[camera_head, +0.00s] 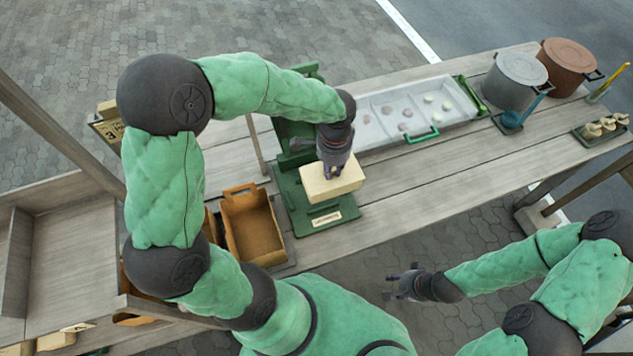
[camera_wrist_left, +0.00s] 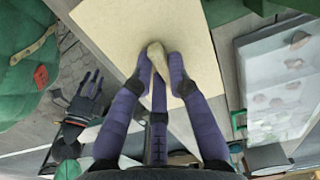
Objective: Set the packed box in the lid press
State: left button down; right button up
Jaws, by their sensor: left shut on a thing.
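The packed box (camera_head: 345,186) is cream-coloured and pale, with a flat top. My left gripper (camera_head: 331,173) points down on it from above. In the left wrist view its fingers (camera_wrist_left: 157,68) are shut on a small knob (camera_wrist_left: 156,50) in the middle of the pale top (camera_wrist_left: 120,25). The green lid press (camera_head: 296,203) stands on the table, with its upright behind the box and its labelled base below. The box is over the base; I cannot tell whether it touches. My right gripper (camera_head: 396,286) is empty, fingers apart, in front of the table.
A brown open box (camera_head: 252,222) stands left of the press. A pale tray (camera_head: 375,137) with small pieces and green handles lies right of it. A grey pot (camera_head: 513,82) and a brown pot (camera_head: 567,65) stand at the far right. The table front right of the press is clear.

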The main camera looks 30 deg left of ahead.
aim_at(318, 170)
pick_arm(q)
jog(key=a+f, duration=0.1)
jog(key=a+f+b, duration=0.1)
jog(key=f, duration=0.1)
jog(key=s+a+f, duration=0.1)
jog(key=a+f, duration=0.1)
jog(key=shift+f, duration=0.15)
jog(key=shift+a+f+b, duration=0.15)
jog(key=shift+f+b, duration=0.55)
jog(key=shift+f, duration=1)
jog(key=shift+f, duration=0.15)
jog(key=c, duration=1.2)
grip_release()
notch_tip(318, 170, up, 12)
jog(key=p, duration=0.3)
jog(key=shift+r+p, duration=0.2)
jog(key=shift+p, duration=0.1)
